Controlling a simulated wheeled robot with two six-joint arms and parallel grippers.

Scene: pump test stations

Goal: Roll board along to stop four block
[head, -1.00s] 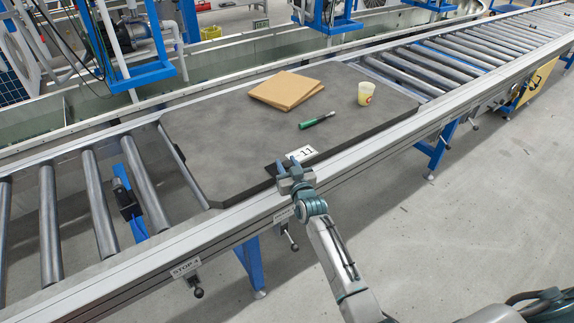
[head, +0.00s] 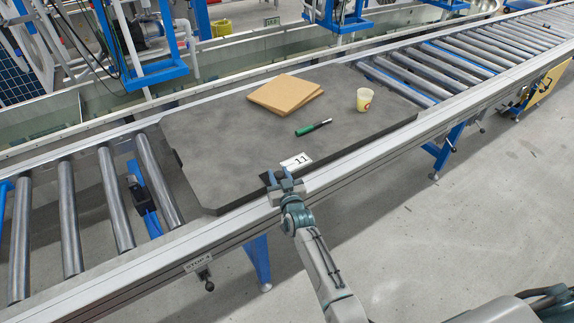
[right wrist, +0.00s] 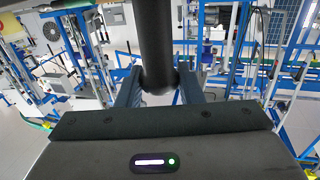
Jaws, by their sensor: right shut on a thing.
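The dark grey board (head: 235,150), with a white label 11 (head: 296,161), lies flat on the roller conveyor. My right gripper (head: 286,182) is at its near edge, close to the label. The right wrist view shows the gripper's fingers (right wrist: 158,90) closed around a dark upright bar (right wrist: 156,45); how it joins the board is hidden. The STOP 4 sign (head: 198,263) is on the near rail, left of the board. A dark block (head: 141,197) on a blue part sits between rollers. One roller shows between it and the board's left edge. My left gripper is not in view.
On the board lie brown cardboard sheets (head: 285,94), a green-handled tool (head: 313,128) and a pale cup (head: 364,100). Bare rollers (head: 68,220) continue left. The near rail (head: 370,150) runs along the board. Blue hanging frames (head: 150,50) stand behind the conveyor.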

